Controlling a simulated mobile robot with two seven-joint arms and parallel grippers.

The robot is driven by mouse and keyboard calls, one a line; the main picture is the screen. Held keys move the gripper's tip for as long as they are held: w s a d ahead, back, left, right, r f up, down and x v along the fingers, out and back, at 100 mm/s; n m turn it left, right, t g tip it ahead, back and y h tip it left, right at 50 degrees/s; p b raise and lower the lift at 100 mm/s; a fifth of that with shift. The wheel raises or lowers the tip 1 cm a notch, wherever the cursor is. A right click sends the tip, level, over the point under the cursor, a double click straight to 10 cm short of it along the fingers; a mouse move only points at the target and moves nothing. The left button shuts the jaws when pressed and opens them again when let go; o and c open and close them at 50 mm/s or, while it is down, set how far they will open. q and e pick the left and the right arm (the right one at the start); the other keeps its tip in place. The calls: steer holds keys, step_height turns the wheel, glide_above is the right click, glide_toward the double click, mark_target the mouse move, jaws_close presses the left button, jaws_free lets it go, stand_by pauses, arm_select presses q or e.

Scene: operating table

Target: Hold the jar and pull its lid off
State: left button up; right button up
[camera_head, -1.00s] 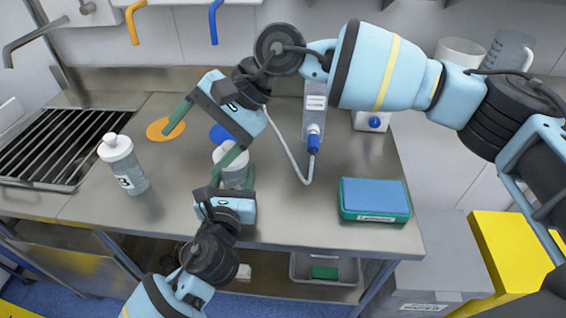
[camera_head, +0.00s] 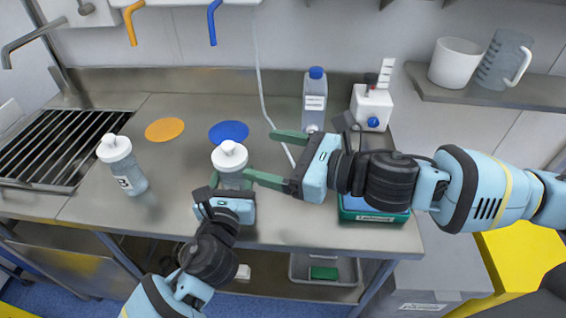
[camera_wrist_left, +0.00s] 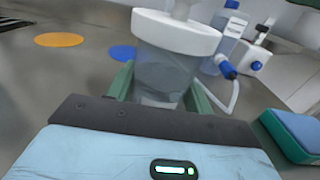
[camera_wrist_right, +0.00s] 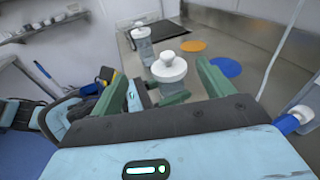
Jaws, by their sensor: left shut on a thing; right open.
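The jar (camera_head: 231,180) is a clear grey vessel with a wide white knobbed lid (camera_head: 229,156), upright at the front middle of the steel table. The lid sits on the jar, also in the left wrist view (camera_wrist_left: 175,34). My left gripper (camera_head: 232,187) is shut around the jar's body, below the lid; in its wrist view the jar body (camera_wrist_left: 163,78) is between the green fingers. My right gripper (camera_head: 260,155) is open and empty, just right of the lid, its fingers pointing left towards it. In the right wrist view the lid (camera_wrist_right: 168,68) shows between its fingers.
A similar white-topped jar (camera_head: 123,166) with a label stands at left, by the sink grille (camera_head: 62,145). Orange (camera_head: 165,129) and blue (camera_head: 229,132) discs lie behind. A blue-capped bottle (camera_head: 314,102) and white device (camera_head: 372,106) stand at back right. My right arm partly covers a green box (camera_head: 375,216).

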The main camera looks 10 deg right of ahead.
mark_target(228, 144)
steer(key=shift+m+h, duration=0.5)
steer(key=shift+m, duration=0.2)
steer(key=x, duration=0.3)
steer(key=f+x, duration=0.1)
steer(key=x, duration=0.3)
steer(key=f+x, duration=0.1)
steer(key=x, duration=0.2)
steer(key=shift+w+d+f, duration=0.1)
steer(key=shift+w+f, duration=0.15)
steer(key=shift+w, duration=0.15)
steer(key=c, duration=1)
steer(key=shift+r, duration=0.2)
steer(key=shift+r, duration=0.95)
